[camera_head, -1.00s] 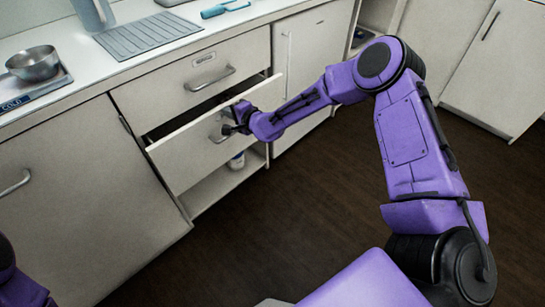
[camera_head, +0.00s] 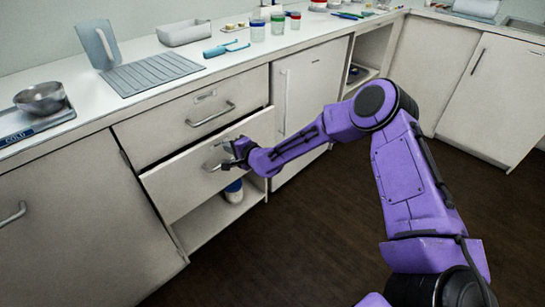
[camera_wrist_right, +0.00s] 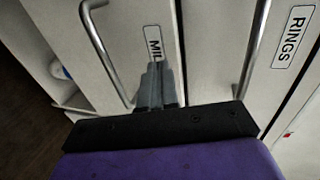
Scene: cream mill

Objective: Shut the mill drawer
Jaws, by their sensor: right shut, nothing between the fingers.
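The mill drawer (camera_head: 178,185) is the lower drawer in the head view. It stands slightly open, with a dark gap along its top edge. In the right wrist view its label (camera_wrist_right: 153,42) is partly covered by my fingers, and its metal handle (camera_wrist_right: 104,48) is to their left. My right gripper (camera_head: 229,158) is at the drawer front, by the handle. In the wrist view its fingers (camera_wrist_right: 156,72) are together, empty, pointing at the front beside the handle. Whether the tips touch the front I cannot tell. My left gripper is out of view.
The closed rings drawer (camera_head: 195,112) is above, its handle (camera_wrist_right: 254,45) close to my right gripper. An open shelf (camera_head: 212,217) below holds a white and blue container (camera_head: 234,190). The counter (camera_head: 95,112) carries a scale, jug and jars. The floor is clear.

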